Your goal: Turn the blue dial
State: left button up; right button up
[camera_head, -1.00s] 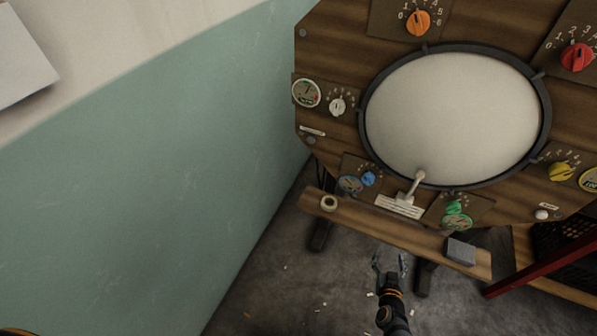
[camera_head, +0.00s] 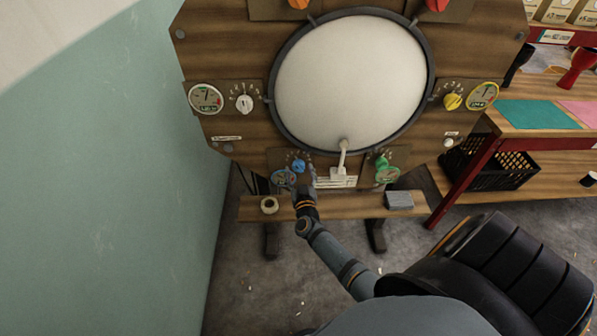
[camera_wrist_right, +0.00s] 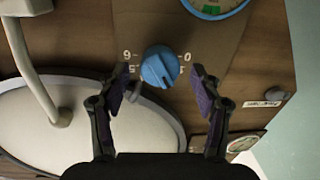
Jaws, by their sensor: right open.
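The blue dial (camera_head: 299,166) sits on the lower left of the wooden panel, beside a small blue-rimmed gauge (camera_head: 284,179). In the right wrist view the dial (camera_wrist_right: 160,67) is round with a raised grip bar, and numbers show around it. My right gripper (camera_head: 306,178) is just in front of the dial in the head view, partly covering that area. In the right wrist view the right gripper (camera_wrist_right: 161,88) is open, with one finger on each side of the dial and visible gaps to it. My left gripper is not in view.
A wooden ledge (camera_head: 340,206) runs below the panel, holding a tape roll (camera_head: 269,205) and a grey block (camera_head: 399,200). A white lever (camera_head: 343,157) and green dial (camera_head: 383,162) are to the right. A red-framed shelf (camera_head: 464,183) stands farther right.

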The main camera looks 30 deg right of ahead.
jog(key=shift+w+d, duration=0.25)
jog(key=shift+w, duration=0.3)
jog(key=shift+c, duration=0.2)
jog(key=c, duration=1.1)
jog(key=shift+s+f+m+b, duration=0.15)
jog(key=shift+m+b, duration=0.2)
jog(key=shift+m, duration=2.55)
